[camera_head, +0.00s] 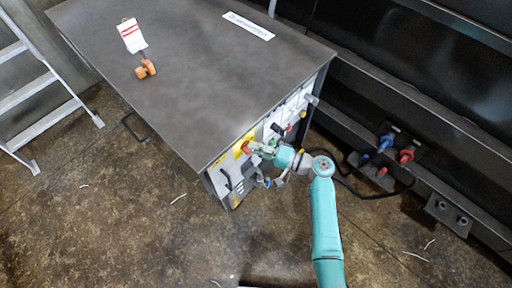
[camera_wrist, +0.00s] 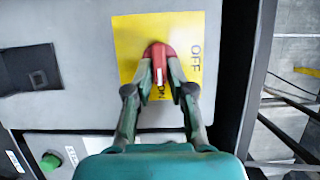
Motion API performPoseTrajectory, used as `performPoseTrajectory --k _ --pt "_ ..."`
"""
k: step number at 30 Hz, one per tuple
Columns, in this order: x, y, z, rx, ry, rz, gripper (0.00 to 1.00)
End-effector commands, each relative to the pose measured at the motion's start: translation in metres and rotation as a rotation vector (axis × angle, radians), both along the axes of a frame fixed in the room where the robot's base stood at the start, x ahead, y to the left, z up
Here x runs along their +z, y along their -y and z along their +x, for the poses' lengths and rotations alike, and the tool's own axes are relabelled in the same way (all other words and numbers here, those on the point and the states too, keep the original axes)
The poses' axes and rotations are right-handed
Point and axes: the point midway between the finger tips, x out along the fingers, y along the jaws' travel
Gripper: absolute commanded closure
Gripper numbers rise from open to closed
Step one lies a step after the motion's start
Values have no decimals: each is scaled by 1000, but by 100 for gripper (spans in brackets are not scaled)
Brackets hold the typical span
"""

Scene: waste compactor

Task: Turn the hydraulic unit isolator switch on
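The isolator switch is a red rotary handle (camera_wrist: 158,52) with a white mark, on a yellow plate (camera_wrist: 128,30) in the wrist view. The plate reads OFF at its right and ON below the handle, partly hidden. The white mark points down toward ON. My gripper (camera_wrist: 160,72) has one finger on each side of the handle, and both tips appear to touch it. In the head view the red handle (camera_head: 247,149) is on the cabinet's front panel, with my gripper (camera_head: 256,148) at it.
The grey cabinet (camera_head: 190,75) carries an orange item (camera_head: 146,69) and a tag (camera_head: 132,36) on top. A green button (camera_wrist: 50,161) is at lower left in the wrist view. A ladder (camera_head: 40,90) stands left; blue and red connectors (camera_head: 386,143) are right.

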Motion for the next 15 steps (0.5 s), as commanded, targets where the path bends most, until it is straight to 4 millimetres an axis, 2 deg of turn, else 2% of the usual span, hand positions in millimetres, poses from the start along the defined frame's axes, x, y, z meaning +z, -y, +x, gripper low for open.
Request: performPoseTrajectory --k 15 --pt "1 0 0 3 1 1 61"
